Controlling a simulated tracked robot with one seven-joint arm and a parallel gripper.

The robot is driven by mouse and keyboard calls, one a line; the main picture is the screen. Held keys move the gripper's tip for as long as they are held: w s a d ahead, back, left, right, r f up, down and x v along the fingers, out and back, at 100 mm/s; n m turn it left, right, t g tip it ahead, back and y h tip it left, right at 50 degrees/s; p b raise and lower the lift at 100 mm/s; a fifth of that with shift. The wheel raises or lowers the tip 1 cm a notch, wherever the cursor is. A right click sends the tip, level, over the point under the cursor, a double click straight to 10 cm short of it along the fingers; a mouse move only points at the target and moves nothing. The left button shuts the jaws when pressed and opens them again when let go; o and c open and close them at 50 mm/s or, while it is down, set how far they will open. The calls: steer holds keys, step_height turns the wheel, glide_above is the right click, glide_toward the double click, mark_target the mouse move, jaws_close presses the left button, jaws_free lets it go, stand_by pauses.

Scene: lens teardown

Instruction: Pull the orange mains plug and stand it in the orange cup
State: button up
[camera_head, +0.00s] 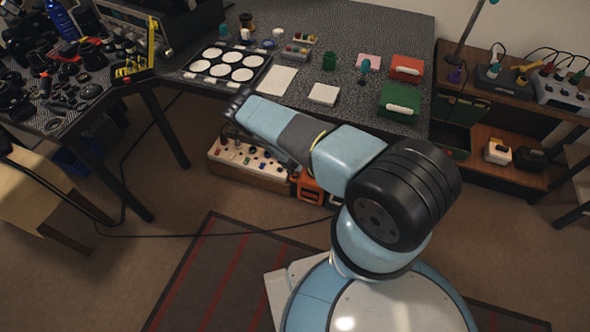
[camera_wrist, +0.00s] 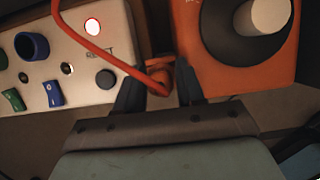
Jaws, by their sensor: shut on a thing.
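In the wrist view, my gripper (camera_wrist: 160,88) is shut on the orange plug (camera_wrist: 158,78), which sits between the two dark fingers. An orange cord (camera_wrist: 85,42) loops from the plug up to the top left. The plug is close to the cream control panel (camera_wrist: 75,75) and an orange box (camera_wrist: 235,80) with a black dial and pale knob. I cannot tell whether the plug's pins are in a socket. In the head view my arm hides the gripper and plug. I cannot make out the orange cup for certain in either view.
In the head view, the wooden-sided panel (camera_head: 225,155) stands low under the table (camera_head: 290,95), with orange units (camera_head: 308,188) at its right end. A black cable (camera_head: 170,235) crosses the floor. A shelf (camera_head: 485,135) with devices stands on the right. The table holds a lens tray (camera_head: 262,62) and boxes.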

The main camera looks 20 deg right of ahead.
steer(key=shift+f, duration=0.15)
steer(key=o, duration=1.2)
steer(key=shift+s+d, duration=0.1)
steer(key=shift+o, duration=0.2)
steer(key=v, duration=1.3)
steer(key=shift+a+r, duration=0.3)
steer(key=shift+r, duration=0.05)
